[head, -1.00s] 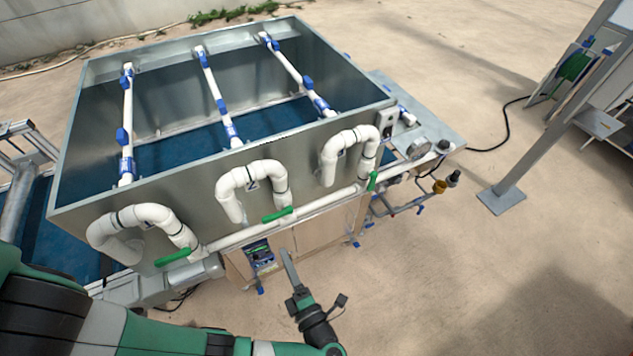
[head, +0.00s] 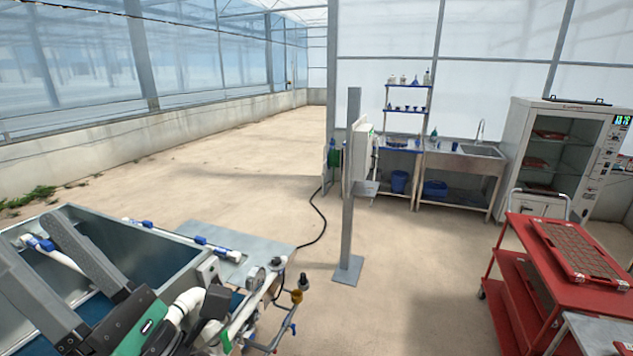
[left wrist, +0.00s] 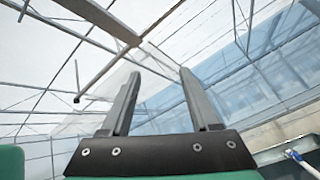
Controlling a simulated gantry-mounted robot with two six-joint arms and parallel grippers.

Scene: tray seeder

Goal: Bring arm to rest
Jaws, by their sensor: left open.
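My left gripper (head: 28,240) is at the lower left of the head view, raised in front of the metal tank. Its two grey fingers stand apart with nothing between them. In the left wrist view the gripper (left wrist: 160,74) points up toward the greenhouse roof, with only roof and glazing between its fingers. The right gripper is in neither current view.
The metal tank (head: 100,225) with white pipes is partly hidden behind my left arm. A grey post (head: 348,190) stands on open sandy floor. A red cart (head: 535,290) is at the right, with a sink (head: 465,160) and a glass-door cabinet (head: 560,150) behind.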

